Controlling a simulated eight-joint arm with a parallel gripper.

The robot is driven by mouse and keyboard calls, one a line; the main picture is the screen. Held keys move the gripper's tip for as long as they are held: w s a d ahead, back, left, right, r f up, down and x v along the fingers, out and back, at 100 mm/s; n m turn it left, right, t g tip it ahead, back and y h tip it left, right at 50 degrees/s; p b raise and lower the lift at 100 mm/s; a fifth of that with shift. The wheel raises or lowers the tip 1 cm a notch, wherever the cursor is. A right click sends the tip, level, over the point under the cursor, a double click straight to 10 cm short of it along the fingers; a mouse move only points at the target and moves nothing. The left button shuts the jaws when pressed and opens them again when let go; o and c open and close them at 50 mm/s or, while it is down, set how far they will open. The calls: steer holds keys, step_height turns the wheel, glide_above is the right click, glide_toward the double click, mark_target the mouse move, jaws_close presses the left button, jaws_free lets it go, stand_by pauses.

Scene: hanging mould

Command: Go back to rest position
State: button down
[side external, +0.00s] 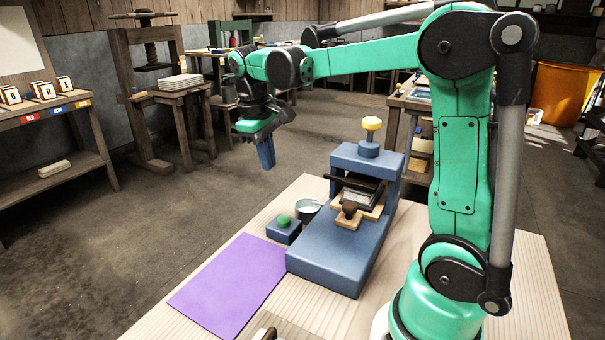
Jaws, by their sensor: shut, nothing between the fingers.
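My gripper (266,153) hangs from the end of my green arm in the side external view. Its blue fingers point down and are shut, with nothing between them. It is raised in the air, left of the blue press and beyond the far left edge of the wooden table as seen here. The blue press (325,262) stands on the table (520,290), with a yellow knob (371,124) on top. A wooden tray piece with a round brown knob (349,208) sits in the press opening under a dark plate.
A blue block with a green button (284,221) stands beside a small pale bowl (307,210), left of the press. A purple sheet (228,285) lies flat at the table's front left. A brown-handled item (265,334) is cut off at the bottom edge. Shelves and benches stand behind.

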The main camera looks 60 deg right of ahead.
steer(key=s+a+f+t+y, duration=0.1)
steer(key=s+a+f+t, duration=0.2)
steer(key=s+a+t, duration=0.3)
steer(key=a+t, duration=0.2)
steer(key=a, duration=0.3)
steer(key=shift+a+y, duration=0.15)
steer(key=shift+y, duration=0.15)
